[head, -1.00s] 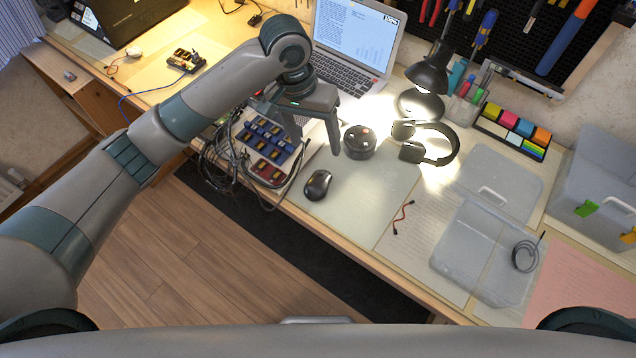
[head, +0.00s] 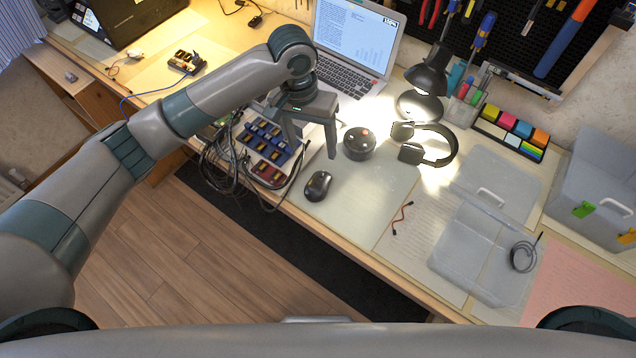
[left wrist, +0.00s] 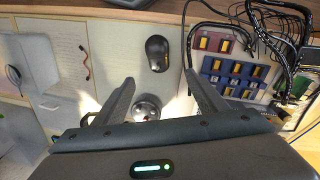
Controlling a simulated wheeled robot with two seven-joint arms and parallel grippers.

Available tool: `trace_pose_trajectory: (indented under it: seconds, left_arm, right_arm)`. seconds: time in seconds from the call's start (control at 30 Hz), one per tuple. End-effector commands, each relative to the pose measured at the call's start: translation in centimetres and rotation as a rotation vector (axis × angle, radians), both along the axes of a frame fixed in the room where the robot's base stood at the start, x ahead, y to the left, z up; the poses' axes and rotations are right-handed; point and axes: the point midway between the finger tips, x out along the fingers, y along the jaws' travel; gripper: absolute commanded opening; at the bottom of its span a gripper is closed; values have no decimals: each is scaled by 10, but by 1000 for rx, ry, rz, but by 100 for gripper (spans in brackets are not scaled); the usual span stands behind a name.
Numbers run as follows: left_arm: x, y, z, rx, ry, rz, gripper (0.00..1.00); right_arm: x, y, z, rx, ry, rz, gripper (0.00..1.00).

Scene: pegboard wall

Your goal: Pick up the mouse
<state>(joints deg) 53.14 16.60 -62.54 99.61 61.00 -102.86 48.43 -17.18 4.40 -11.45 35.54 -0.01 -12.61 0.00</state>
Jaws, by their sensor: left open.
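The black mouse (head: 318,186) lies on the light mat near the desk's front edge in the head view. In the left wrist view the mouse (left wrist: 157,53) is beyond the fingertips, roughly between their lines. My left gripper (head: 309,152) is open and empty, above the desk between the blue tray and the round black device, farther back than the mouse. Its two fingers (left wrist: 158,84) are spread in the left wrist view, with nothing between their tips. My right gripper is not in view.
A round black device (head: 360,143) is right of the gripper. A blue component tray (head: 266,139) and black cables (head: 222,160) lie left. Headphones (head: 436,145), a lamp (head: 428,78) and a laptop (head: 352,70) stand behind. The mat (head: 362,205) right of the mouse is mostly clear.

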Motion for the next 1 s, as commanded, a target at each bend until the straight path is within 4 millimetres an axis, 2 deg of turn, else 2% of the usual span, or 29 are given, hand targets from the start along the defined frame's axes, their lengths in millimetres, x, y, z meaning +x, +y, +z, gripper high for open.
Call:
trace_pose_trajectory:
  seconds: [0.3, 0.43, 0.6, 1.0]
  left_arm:
    - [-4, -6, -55, 1, 3, 2, 66]
    - [-4, -8, -72, 1, 2, 0, 66]
    - [-4, -9, -81, 0, 0, -1, 66]
    - [-5, -10, -84, 0, 0, 0, 66]
  right_arm:
    - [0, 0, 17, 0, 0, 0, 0]
    - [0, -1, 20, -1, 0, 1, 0]
    - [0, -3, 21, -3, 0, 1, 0]
    - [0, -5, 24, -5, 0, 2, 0]
